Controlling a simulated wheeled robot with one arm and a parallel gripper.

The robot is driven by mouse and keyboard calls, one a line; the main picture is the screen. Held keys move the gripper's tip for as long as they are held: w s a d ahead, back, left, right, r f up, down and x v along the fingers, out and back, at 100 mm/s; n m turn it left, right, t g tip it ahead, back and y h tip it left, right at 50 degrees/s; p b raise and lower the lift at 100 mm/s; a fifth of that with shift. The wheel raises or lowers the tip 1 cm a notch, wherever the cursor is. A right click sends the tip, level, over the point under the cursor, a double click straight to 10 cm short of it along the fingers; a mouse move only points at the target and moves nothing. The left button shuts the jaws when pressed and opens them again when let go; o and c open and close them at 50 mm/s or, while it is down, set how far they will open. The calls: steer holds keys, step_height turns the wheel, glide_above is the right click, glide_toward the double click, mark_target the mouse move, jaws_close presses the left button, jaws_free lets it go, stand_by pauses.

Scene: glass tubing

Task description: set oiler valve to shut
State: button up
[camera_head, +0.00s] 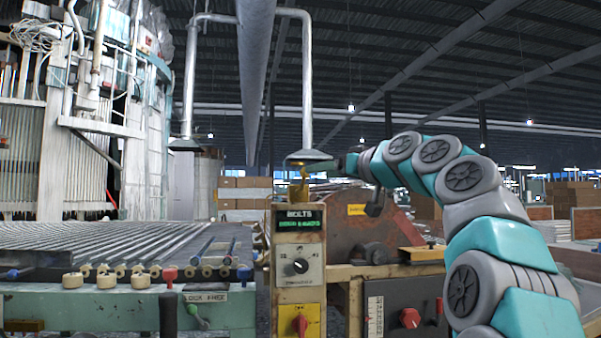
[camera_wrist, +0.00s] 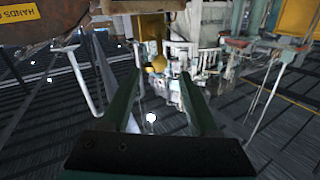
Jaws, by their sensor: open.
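A yellow brass-coloured fitting (camera_head: 299,192), which looks like the oiler valve, stands on top of the narrow control post in the head view. Its handle position is too small to make out. My gripper (camera_head: 337,163) is just to the right of the fitting's upper part, pointing left. In the wrist view my gripper (camera_wrist: 160,78) is open and its two fingers are apart, with nothing held. The brass fitting (camera_wrist: 156,63) shows between and beyond the fingertips. I cannot tell whether a finger touches it.
The control post carries a green-lettered sign (camera_head: 298,218), a black dial (camera_head: 296,267) and a red knob (camera_head: 300,323). A roller table (camera_head: 120,245) lies to the left. A dark panel with a red knob (camera_head: 410,318) stands right. A grey pipe hood (camera_head: 309,156) hangs just above the fitting.

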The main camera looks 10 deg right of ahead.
mark_target(303, 183)
steer(key=p+x, duration=0.2)
steer(key=x, duration=0.5)
steer(key=shift+w+a+r+p, duration=0.15)
steer(key=shift+w+p, duration=0.15)
steer(key=shift+w, duration=0.05)
jaws_close()
stand_by(0.4)
